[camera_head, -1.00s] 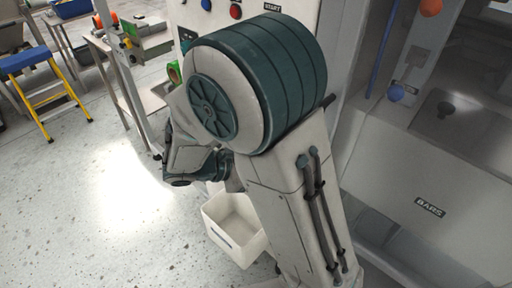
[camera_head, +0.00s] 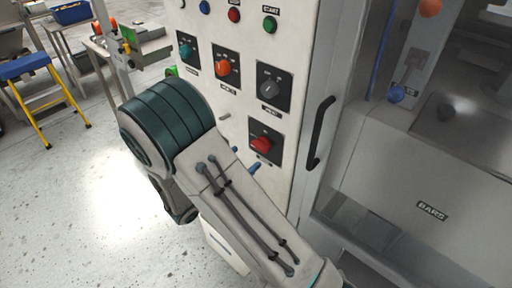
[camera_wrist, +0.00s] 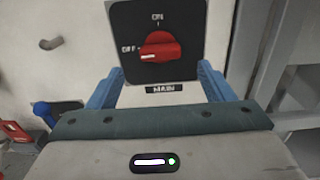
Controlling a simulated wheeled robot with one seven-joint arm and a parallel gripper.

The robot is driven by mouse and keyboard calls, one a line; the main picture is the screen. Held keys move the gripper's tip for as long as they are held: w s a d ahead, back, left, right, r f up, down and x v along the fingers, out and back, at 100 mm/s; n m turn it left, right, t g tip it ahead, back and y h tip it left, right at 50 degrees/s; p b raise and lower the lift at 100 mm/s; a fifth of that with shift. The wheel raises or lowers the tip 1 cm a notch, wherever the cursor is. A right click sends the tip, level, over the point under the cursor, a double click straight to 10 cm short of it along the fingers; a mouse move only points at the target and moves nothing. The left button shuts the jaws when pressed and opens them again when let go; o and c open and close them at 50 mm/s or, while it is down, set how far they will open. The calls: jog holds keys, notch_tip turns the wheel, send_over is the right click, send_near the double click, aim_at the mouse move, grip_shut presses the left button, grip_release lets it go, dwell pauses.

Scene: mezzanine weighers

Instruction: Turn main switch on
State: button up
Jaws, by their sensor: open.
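The main switch is a red rotary knob (camera_wrist: 160,47) on a black square plate marked ON at the top and OFF at the left, with a MAIN label below. Its white mark points to OFF. In the head view the same red knob (camera_head: 262,144) is the lowest switch on the white panel. My gripper (camera_wrist: 159,68) is open and empty, its blue fingers on either side of the plate's lower part, just below the knob. I cannot tell whether they touch the panel. In the head view my arm hides most of the gripper.
Above on the panel are a teal knob (camera_head: 187,49), an orange knob (camera_head: 222,67), a dark grey knob (camera_head: 268,89) and a green START button (camera_head: 270,24). A black door handle (camera_head: 319,132) stands right of the switch. A blue lever (camera_wrist: 42,108) shows at left in the wrist view.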

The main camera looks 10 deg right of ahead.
aim_at(257, 148)
jog(key=p+x, duration=0.1)
jog(key=x, duration=0.5)
jog(key=shift+w+d, duration=0.1)
jog(key=shift+c, duration=0.3)
jog(key=c, duration=0.9)
